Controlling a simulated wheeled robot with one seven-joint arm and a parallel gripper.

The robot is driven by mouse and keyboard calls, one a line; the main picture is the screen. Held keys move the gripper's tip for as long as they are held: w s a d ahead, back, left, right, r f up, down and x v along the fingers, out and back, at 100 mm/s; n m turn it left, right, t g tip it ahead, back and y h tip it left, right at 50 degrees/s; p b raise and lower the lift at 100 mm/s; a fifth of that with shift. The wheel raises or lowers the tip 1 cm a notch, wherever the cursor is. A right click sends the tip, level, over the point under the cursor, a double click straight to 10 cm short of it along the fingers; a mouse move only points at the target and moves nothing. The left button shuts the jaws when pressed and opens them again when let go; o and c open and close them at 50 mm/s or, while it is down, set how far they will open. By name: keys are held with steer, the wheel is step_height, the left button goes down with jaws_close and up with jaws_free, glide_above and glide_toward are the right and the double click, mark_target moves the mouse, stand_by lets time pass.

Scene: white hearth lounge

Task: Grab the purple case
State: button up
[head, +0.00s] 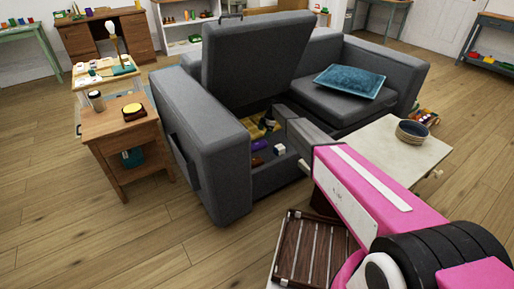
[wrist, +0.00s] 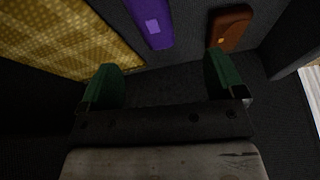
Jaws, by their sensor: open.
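The purple case (wrist: 152,22) lies inside the dark storage space of the sofa, at the top middle of the wrist view, with a lighter purple patch on it. In the head view a small purple shape (head: 259,145) shows in the open sofa compartment. My gripper (wrist: 164,84) is open and empty, its two green fingers apart. The case lies beyond the fingertips, a little left of the middle between them, and is not between the fingers.
A brown case (wrist: 230,27) lies right of the purple one, and a yellow patterned cloth (wrist: 60,38) lies left. The sofa's raised seat lid (head: 250,62) stands behind the compartment. A white and dark block (head: 279,149) is near the arm. A side table (head: 128,127) stands left.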

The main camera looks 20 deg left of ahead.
mark_target(257, 144)
steer(key=shift+w+a+f+n, duration=0.15)
steer(key=shift+a+f+n, duration=0.1)
steer(key=shift+a, duration=0.2)
steer(key=shift+w+a+f+n, duration=0.15)
steer(key=shift+a+f, duration=0.1)
steer(key=shift+a, duration=0.2)
steer(key=x, duration=0.5)
steer(key=shift+s, duration=0.1)
steer(key=shift+d+x, duration=0.15)
steer(key=shift+x, duration=1.2)
steer(key=shift+d+x, duration=0.1)
steer(key=shift+x, duration=1.2)
steer(key=shift+s, duration=0.1)
steer(key=shift+c, duration=0.3)
steer(key=c, duration=1)
